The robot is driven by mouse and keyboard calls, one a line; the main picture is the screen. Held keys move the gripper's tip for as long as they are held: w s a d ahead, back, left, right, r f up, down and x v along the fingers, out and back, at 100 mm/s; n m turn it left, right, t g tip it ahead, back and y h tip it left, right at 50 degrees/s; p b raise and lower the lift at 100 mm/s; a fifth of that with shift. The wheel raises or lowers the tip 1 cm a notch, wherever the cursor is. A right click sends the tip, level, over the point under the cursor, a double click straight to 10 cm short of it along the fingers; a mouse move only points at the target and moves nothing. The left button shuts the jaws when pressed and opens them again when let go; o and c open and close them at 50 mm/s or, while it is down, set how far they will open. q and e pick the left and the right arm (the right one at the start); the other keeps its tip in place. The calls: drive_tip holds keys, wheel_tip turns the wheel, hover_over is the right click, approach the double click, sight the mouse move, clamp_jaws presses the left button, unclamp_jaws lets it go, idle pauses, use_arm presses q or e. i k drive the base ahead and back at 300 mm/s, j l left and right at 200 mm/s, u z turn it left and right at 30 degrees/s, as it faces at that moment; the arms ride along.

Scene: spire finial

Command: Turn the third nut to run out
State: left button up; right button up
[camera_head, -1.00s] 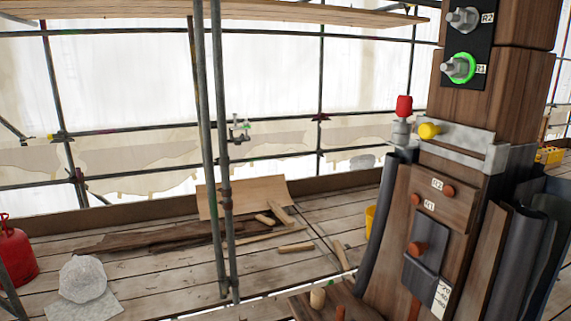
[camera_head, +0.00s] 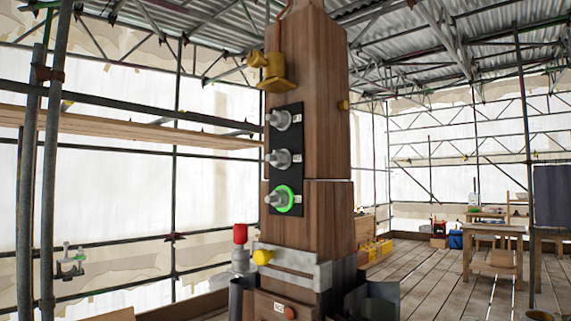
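A dark plate (camera_head: 293,136) on the left face of the wooden post (camera_head: 322,140) carries three grey nuts on studs in a vertical row. The top nut (camera_head: 281,119) and the middle nut (camera_head: 280,159) sit against the plate. The bottom nut (camera_head: 281,198) has a bright green ring around its base. Small white labels stand beside the nuts, too small to read here. Neither of my grippers shows in the head view.
A yellow fitting (camera_head: 270,73) sticks out above the plate. Scaffold poles (camera_head: 38,190) stand at left. Open plank floor and a workbench (camera_head: 494,235) lie right.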

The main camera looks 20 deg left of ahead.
sight(284, 120)
drive_tip(key=i+j+z, duration=0.1)
drive_tip(key=j, duration=0.4)
drive_tip(key=i+j+z, duration=0.15)
drive_tip(key=j, duration=0.3)
drive_tip(key=i+j+z, duration=0.1)
drive_tip(key=j, duration=0.4)
